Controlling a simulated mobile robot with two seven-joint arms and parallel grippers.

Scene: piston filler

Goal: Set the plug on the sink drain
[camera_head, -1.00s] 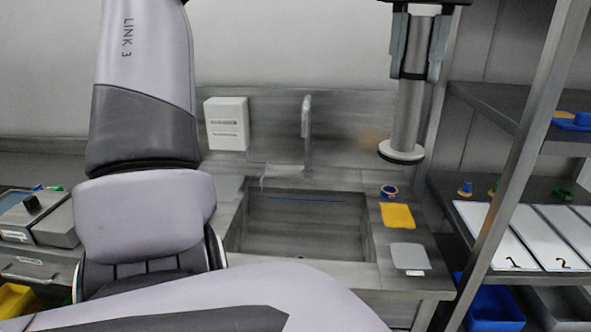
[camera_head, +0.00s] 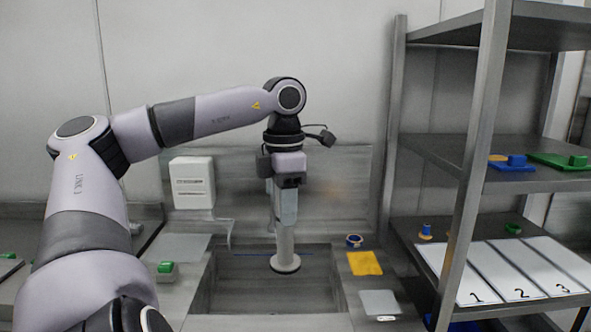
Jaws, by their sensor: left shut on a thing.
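My left gripper (camera_head: 285,222) points straight down over the sink (camera_head: 322,298) and is shut on an upright grey cylinder with a wide round pale disc at its lower end, which I take to be the plug (camera_head: 286,262). The disc appears in front of the basin, near its back edge, and seems held above the basin floor. I cannot tell its exact height. The sink drain cannot be made out in the dark basin. My right gripper is not in view.
A white wall box (camera_head: 193,183) hangs left behind the sink. A yellow cloth (camera_head: 364,263), a blue ring-like item (camera_head: 354,240) and a grey pad (camera_head: 380,303) lie on the right counter. A metal shelf rack (camera_head: 420,148) stands at the right. A green-buttoned box (camera_head: 166,270) sits left of the sink.

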